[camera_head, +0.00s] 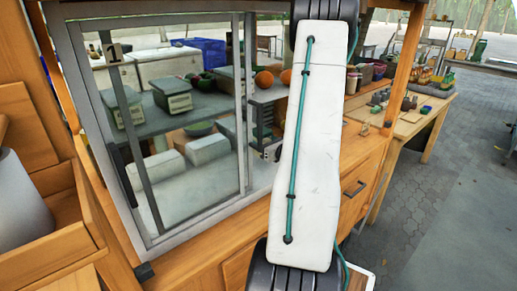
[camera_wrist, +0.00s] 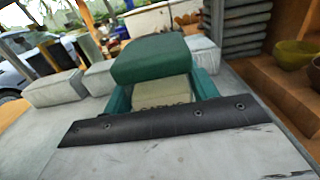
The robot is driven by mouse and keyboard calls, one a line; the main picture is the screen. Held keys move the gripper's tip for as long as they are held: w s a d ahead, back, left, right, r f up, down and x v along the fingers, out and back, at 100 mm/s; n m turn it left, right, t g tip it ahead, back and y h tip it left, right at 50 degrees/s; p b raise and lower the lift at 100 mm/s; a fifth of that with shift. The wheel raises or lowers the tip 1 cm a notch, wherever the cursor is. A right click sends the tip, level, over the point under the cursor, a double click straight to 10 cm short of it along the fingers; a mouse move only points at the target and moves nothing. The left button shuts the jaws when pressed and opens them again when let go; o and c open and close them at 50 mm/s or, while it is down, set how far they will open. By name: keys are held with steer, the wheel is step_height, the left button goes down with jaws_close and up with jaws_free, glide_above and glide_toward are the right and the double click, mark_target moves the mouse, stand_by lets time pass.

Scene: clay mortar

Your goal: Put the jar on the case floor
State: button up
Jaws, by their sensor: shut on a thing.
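In the wrist view, a boxy jar with a dark green lid (camera_wrist: 152,58) and a pale, lettered body sits between the teal fingers of my gripper (camera_wrist: 160,98). My gripper is shut on it. In the head view my white arm hides the gripper, and I cannot single out the held jar. The metal-framed glass case (camera_head: 152,240) stands left of my arm. Its pale floor (camera_head: 205,190) shows through the glass. The gap between the jar and any surface below cannot be judged.
Pale blocks (camera_head: 208,149) show through the glass; similar blocks (camera_wrist: 55,90) flank the jar in the wrist view. Behind are lidded boxes (camera_head: 172,95) and oranges (camera_head: 264,79). A wooden shelf with bowls (camera_wrist: 294,53) is at right in the wrist view. Paving (camera_head: 440,190) lies open at right.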

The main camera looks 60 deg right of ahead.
steer(key=shift+w+d, duration=0.1)
steer(key=shift+w, duration=0.2)
steer(key=f, duration=0.3)
steer(key=shift+w+d, duration=0.15)
steer(key=shift+w, duration=0.2)
steer(key=shift+f, duration=0.3)
steer(key=shift+f, duration=0.15)
steer(key=o, duration=1.1)
steer(key=shift+o, duration=0.2)
steer(key=shift+s, duration=0.3)
steer(key=v, duration=1.1)
steer(key=shift+s, duration=0.15)
